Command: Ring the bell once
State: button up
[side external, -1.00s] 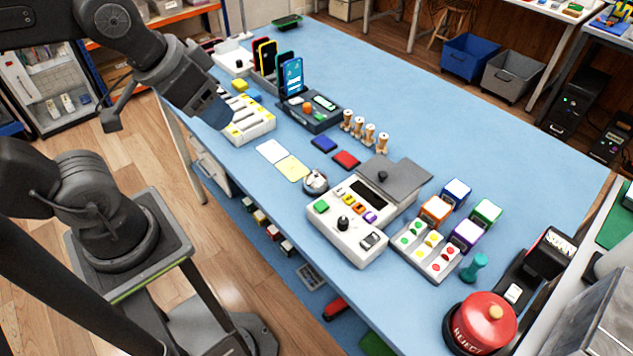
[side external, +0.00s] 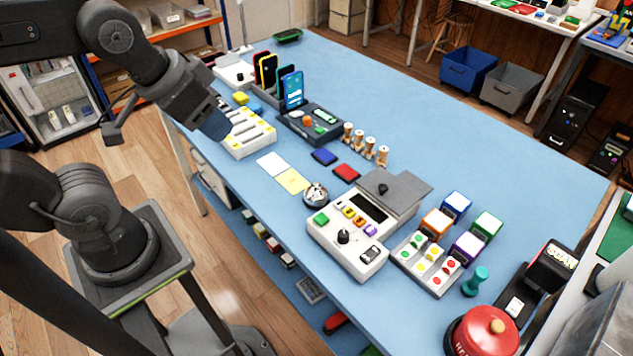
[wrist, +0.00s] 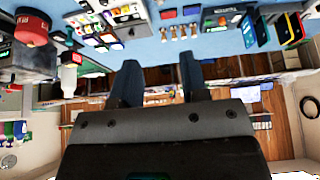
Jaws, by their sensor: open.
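The bell (side external: 315,194) is a small silver dome on the blue table, near its front edge, beside the left corner of a white control box. My gripper (side external: 216,126) is above the table's front edge, up and to the left of the bell and well apart from it. Its tips are close in the picture to a white slotted block. In the wrist view my gripper (wrist: 160,78) has its two dark fingers spread with nothing between them. I cannot make out the bell for sure in the wrist view.
The white control box (side external: 340,246) with buttons and a grey plate stands right of the bell. A yellow card (side external: 291,181) and a white card (side external: 272,163) lie left of it. Wooden pegs (side external: 365,144) stand behind. The white slotted block (side external: 247,138) is near my gripper.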

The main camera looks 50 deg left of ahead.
grip_shut()
dwell(1.4)
